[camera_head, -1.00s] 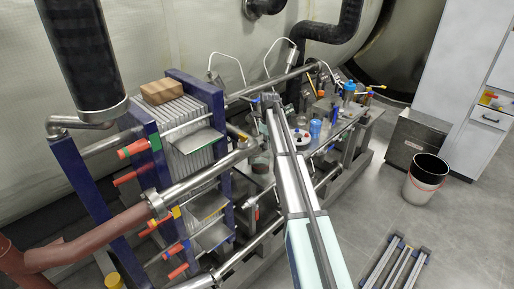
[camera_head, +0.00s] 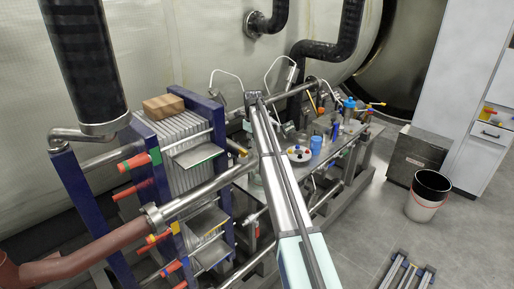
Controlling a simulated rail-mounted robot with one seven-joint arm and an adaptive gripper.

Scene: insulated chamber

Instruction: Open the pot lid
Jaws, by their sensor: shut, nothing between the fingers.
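My arm reaches from the bottom centre of the head view up to the far bench. Its dark far end, where my gripper (camera_head: 254,97) is, sits left of the bench top and above it in the picture. The fingers look shut and empty but are too small to make out singly. No pot is clearly seen; my arm hides part of the bench.
A blue container (camera_head: 316,145) and several small items stand on the metal bench (camera_head: 345,148). A plate stack in a blue frame (camera_head: 178,135) with pipes stands left. A black-and-white bucket (camera_head: 422,212) and steel box (camera_head: 418,157) stand right.

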